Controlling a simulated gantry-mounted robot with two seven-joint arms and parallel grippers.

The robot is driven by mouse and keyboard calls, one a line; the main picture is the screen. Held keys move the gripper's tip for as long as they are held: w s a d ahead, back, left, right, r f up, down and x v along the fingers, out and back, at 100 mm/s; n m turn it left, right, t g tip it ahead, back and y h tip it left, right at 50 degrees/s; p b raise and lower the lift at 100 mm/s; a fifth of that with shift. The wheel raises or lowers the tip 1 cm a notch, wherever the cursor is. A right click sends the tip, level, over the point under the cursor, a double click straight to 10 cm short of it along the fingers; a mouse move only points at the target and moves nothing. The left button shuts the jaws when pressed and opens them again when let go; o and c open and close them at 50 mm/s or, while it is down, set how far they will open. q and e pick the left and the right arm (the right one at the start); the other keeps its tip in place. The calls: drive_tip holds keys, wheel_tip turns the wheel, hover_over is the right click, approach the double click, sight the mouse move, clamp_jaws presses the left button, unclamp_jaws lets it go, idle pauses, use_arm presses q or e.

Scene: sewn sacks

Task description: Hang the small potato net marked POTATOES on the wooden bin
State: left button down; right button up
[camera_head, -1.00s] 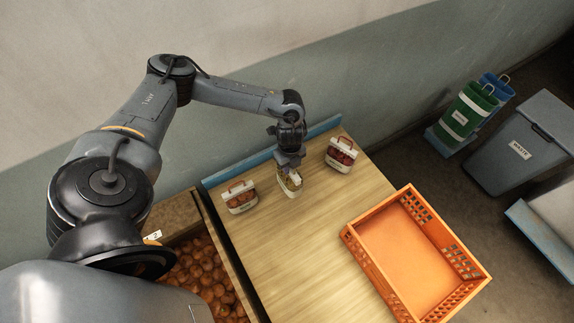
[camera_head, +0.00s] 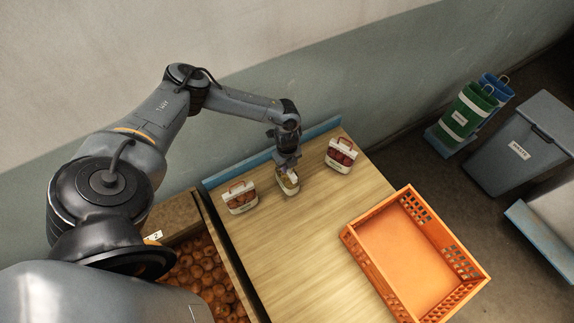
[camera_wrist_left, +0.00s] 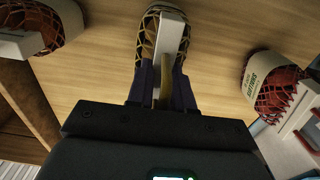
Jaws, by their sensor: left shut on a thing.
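A small pale-yellow net (camera_head: 288,186) with a light band and top bar stands at the back of the wooden table, between two other nets; its label is too small to read. My left gripper (camera_head: 287,169) points down at it and is shut on its top part. In the left wrist view the net (camera_wrist_left: 150,28) shows beyond my left gripper's fingers (camera_wrist_left: 163,84). I cannot tell whether it touches the table. The wooden bin (camera_head: 172,216), full of round brown-orange produce, stands left of the table, partly behind my arm. My right gripper is not in view.
An orange crate (camera_head: 365,262) sits at the table's right. A low blue ledge (camera_head: 235,168) runs along the back. The table's middle is clear.

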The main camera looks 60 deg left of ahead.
use_arm(q)
drive_tip(key=shift+f, duration=0.15)
drive_tip(key=c, duration=1)
unclamp_jaws()
